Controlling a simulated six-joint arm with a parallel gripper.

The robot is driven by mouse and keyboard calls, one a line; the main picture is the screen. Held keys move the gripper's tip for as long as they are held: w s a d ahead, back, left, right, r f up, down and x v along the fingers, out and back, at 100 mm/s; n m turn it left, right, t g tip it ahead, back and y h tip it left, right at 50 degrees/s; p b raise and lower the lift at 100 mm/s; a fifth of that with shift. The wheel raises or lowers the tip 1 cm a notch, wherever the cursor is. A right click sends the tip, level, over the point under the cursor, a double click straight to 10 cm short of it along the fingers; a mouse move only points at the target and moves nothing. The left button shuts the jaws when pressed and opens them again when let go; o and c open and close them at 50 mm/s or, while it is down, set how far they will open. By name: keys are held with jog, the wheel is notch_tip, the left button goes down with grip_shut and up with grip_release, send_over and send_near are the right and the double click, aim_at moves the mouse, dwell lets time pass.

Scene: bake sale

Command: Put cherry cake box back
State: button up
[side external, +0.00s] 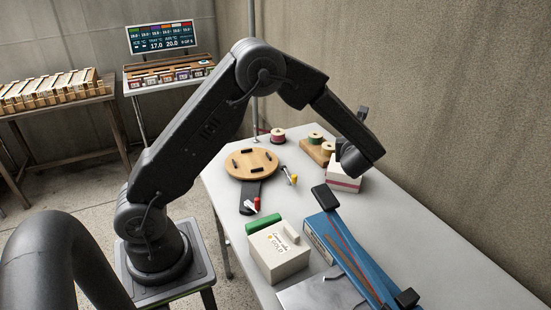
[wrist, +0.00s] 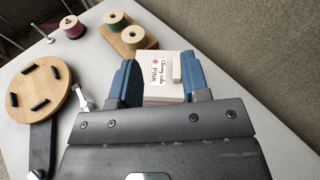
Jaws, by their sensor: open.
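The cherry cake box (wrist: 151,90) is white, with a label reading "Cherry cake PINK" and a pale raised piece on its lid. In the side view the box (side external: 343,186) shows a pink band and stands on the grey table behind my arm's end, partly covered by it. My gripper (wrist: 158,78) is open, with one blue finger on each side of the box in the wrist view. I cannot tell whether either finger touches the box. In the side view the fingers are mostly hidden.
A round wooden board (side external: 251,177) with black pegs lies left of the box. Thread spools (side external: 315,137) stand on a wooden block behind it.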

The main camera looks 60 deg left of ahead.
jog(key=s+d+r+n+g+h, duration=0.1)
jog(key=s+r+n+g+h, duration=0.15)
jog(key=s+r+n, duration=0.55)
jog(key=s+d+r+n+g+h, duration=0.1)
jog(key=s+n+g, duration=0.2)
jog(key=s+n, duration=0.55)
jog(key=s+d+r+n+h, duration=0.1)
jog(key=s+d+n+h, duration=0.3)
jog(key=s, duration=0.5)
jog(key=s+d+r+n+t+h, duration=0.1)
jog(key=s+d+r+n+h, duration=0.1)
jog(key=s+d, duration=0.4)
jog(key=s+n+h, duration=0.1)
jog(key=s+n, duration=0.1)
jog(key=s, duration=0.1)
jog(key=shift+d+h, duration=0.15)
jog(key=shift+h, duration=0.2)
